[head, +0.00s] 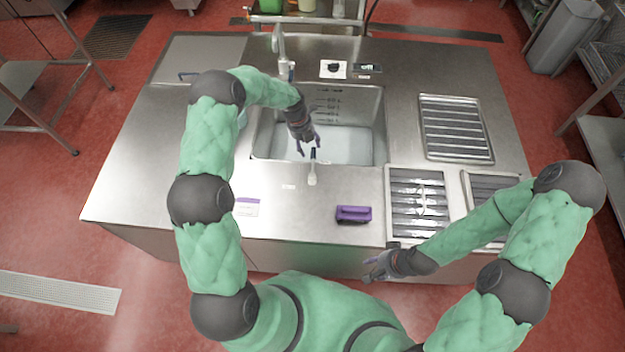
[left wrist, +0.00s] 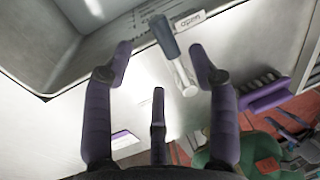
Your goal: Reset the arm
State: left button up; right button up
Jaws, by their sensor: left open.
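My left gripper (head: 304,142) is over the front part of the sink basin. Its purple fingers are spread apart in the left wrist view (left wrist: 160,62), with nothing held between them. A small lever-like piece with a pale end (head: 312,177) is at the basin's front rim, just below the left gripper. In the left wrist view its dark grey end (left wrist: 165,36) shows beyond the fingers, beside a small printed label; I cannot tell whether a finger touches it. My right gripper (head: 375,268) is in front of the counter's front edge, its fingers apart and empty.
The steel basin (head: 258,150) holds pale liquid. A purple block-like object (head: 353,214) lies on the front counter. Slatted steel panels (head: 455,128) are at the right. A tap (head: 281,62) stands behind the basin.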

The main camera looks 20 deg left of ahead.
pick_arm(q)
jog(key=r, duration=0.2)
jog(key=shift+s+a+r+p, duration=0.1)
jog(key=shift+a+r+p, duration=0.15)
jog(key=shift+r+p, duration=0.1)
